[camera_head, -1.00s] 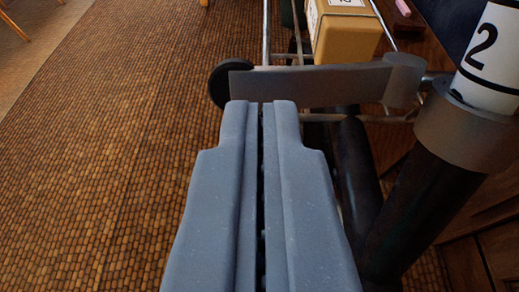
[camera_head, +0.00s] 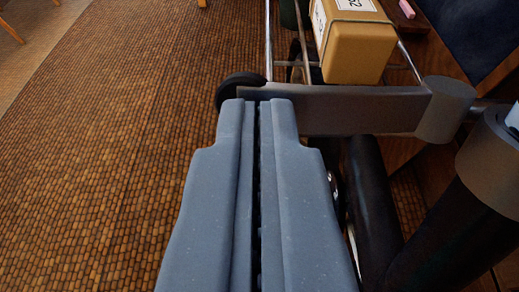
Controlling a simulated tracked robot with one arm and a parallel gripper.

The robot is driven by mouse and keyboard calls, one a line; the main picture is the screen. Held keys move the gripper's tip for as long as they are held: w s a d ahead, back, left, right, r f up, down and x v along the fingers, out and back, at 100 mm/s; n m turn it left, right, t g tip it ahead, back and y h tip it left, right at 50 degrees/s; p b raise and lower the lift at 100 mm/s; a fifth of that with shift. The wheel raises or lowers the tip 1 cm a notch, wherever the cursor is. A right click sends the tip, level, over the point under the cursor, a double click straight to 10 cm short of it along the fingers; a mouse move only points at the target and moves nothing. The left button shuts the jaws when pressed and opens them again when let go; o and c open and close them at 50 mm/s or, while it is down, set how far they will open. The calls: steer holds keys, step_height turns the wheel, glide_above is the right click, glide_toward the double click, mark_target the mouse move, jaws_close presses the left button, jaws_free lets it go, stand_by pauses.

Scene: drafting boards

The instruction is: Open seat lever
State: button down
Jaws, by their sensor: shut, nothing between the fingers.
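A flat grey metal lever (camera_head: 365,110) runs across the upper middle of the view. Its right end joins a round grey hub (camera_head: 446,108). My gripper (camera_head: 257,101) is shut and empty. Its fingertips are at the left end of the lever and overlap it in the picture. I cannot tell whether they touch it. The fingers hide part of the lever's lower left edge.
A grey collar (camera_head: 492,160) on a black post stands at the right. A black padded tube (camera_head: 372,205) lies right of my fingers. A yellow-brown box (camera_head: 352,42) sits on a metal rack behind the lever. Woven floor (camera_head: 110,150) is clear at left.

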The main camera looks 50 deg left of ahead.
steer(key=shift+a, duration=0.25)
steer(key=shift+f, duration=0.1)
steer(key=shift+d+p, duration=0.15)
steer(key=shift+p, duration=0.25)
